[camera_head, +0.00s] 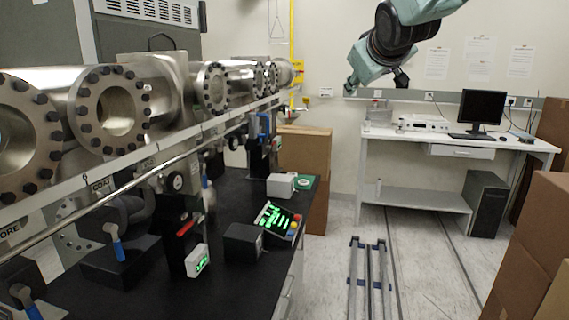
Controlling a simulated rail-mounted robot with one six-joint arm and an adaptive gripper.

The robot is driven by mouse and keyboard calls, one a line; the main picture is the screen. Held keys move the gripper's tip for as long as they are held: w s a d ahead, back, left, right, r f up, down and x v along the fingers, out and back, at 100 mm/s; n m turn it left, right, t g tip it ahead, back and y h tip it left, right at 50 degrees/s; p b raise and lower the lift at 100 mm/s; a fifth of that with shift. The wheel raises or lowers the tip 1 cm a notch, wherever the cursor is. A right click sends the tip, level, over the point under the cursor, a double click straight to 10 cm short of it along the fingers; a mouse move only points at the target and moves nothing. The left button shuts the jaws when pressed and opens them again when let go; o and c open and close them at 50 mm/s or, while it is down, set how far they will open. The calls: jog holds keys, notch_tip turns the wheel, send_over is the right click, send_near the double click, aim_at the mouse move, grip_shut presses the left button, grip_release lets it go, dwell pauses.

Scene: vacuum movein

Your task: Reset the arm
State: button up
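My arm reaches in from the top right, with pale teal links and a black joint. Its lower end, where my gripper (376,82) is, hangs in the air in front of the back wall, above and left of the white desk. The end is small and partly hidden by the arm's own links, so I cannot make out whether the fingers are apart. I see nothing held there.
A black-topped bench (150,285) with flanged metal vacuum pipes (115,108) above it fills the left. A green-lit control box (277,222) sits on it. Floor rails (369,280) run down the middle. A white desk (440,150) stands behind; cardboard boxes (530,260) stand right.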

jog(key=s+f+m+g, duration=0.2)
jog(key=s+f, duration=0.6)
jog(key=s, duration=1.2)
jog(key=s+f+m+g, duration=0.2)
jog(key=s+f, duration=0.6)
jog(key=s, duration=1.2)
jog(key=s+f+m+g, duration=0.1)
jog(key=s+f+g, duration=0.4)
jog(key=s, duration=1.5)
notch_tip(320, 180, down, 4)
jog(key=shift+s+a+r+m, duration=0.15)
jog(key=shift+s+a+m, duration=0.15)
jog(key=shift+m, duration=0.1)
